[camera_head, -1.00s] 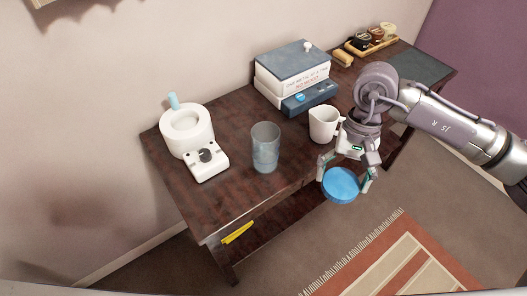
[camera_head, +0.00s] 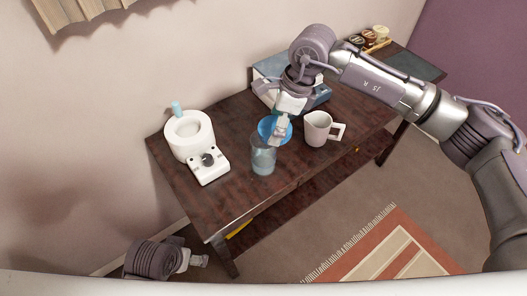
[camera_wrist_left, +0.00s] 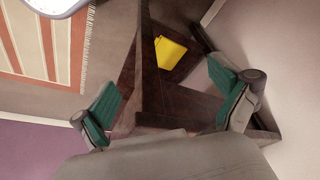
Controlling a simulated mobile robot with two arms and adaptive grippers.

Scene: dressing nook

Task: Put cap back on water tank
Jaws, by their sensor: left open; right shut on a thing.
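The water tank (camera_head: 263,160) is a clear, bluish cylinder standing upright on the dark wooden table. The blue round cap (camera_head: 268,127) is held tilted by my right gripper (camera_head: 280,133), just above and behind the tank's top rim. I cannot tell whether the cap touches the rim. The right gripper is shut on the cap's edge and hides part of it. My left gripper (camera_head: 196,261) is low at the table's front left, away from the tank. In the left wrist view its two green-padded fingers (camera_wrist_left: 168,103) are wide apart with nothing between them.
A white appliance (camera_head: 190,135) stands left of the tank. A white mug (camera_head: 318,128) stands close on the right, its handle to the right. A box stack (camera_head: 268,70) is behind my right arm. A yellow thing (camera_wrist_left: 169,52) lies on the lower shelf.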

